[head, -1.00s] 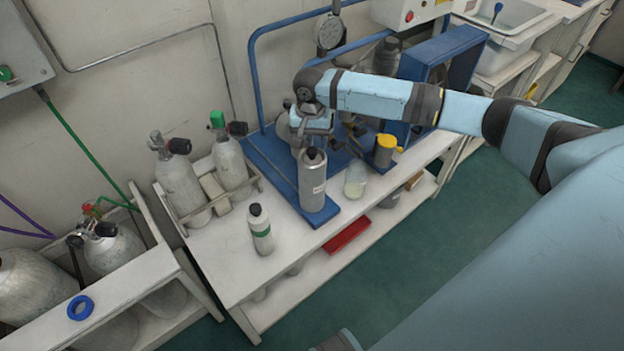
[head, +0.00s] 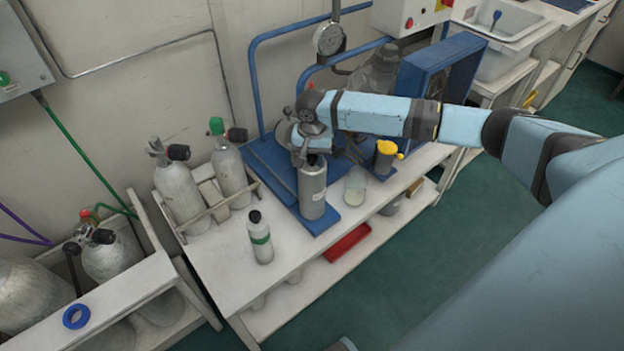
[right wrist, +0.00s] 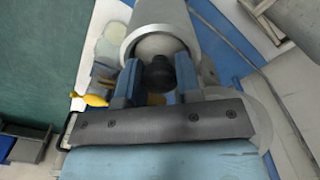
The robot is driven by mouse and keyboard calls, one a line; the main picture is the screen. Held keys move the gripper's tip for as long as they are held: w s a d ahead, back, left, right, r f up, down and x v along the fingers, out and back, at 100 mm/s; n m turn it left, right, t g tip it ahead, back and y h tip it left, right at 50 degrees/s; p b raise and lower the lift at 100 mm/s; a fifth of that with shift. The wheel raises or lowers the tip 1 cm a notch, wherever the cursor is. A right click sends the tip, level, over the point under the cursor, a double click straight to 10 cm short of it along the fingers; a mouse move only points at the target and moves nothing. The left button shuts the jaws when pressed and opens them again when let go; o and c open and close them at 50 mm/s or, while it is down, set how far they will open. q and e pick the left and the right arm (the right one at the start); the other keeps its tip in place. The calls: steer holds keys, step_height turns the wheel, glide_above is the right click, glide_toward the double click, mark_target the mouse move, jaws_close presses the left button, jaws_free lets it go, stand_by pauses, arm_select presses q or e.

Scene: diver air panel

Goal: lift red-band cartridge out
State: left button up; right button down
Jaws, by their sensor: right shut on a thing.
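A grey metal cylinder (head: 312,192) stands upright on the blue base plate near the table's front edge. A black knob (right wrist: 158,76) sticks up from its top, inside a pale round rim in the right wrist view. My right gripper (head: 312,158) is directly above the cylinder and is shut on this knob, one finger on each side. No red band shows; the cartridge body under the knob is hidden inside the cylinder. A white bottle-like cartridge with a green band (head: 260,238) stands on the white table to the left. My left gripper is not in view.
Grey tanks (head: 182,188) stand in a rack at left. A blue tube frame (head: 256,90) and a gauge (head: 329,39) rise behind. A red tray (head: 347,243) lies on the lower shelf.

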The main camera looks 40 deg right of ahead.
arm_select(q)
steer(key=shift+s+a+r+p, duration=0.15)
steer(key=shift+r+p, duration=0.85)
steer(key=shift+p, duration=1.25)
arm_select(e)
step_height(320, 180, up, 28)
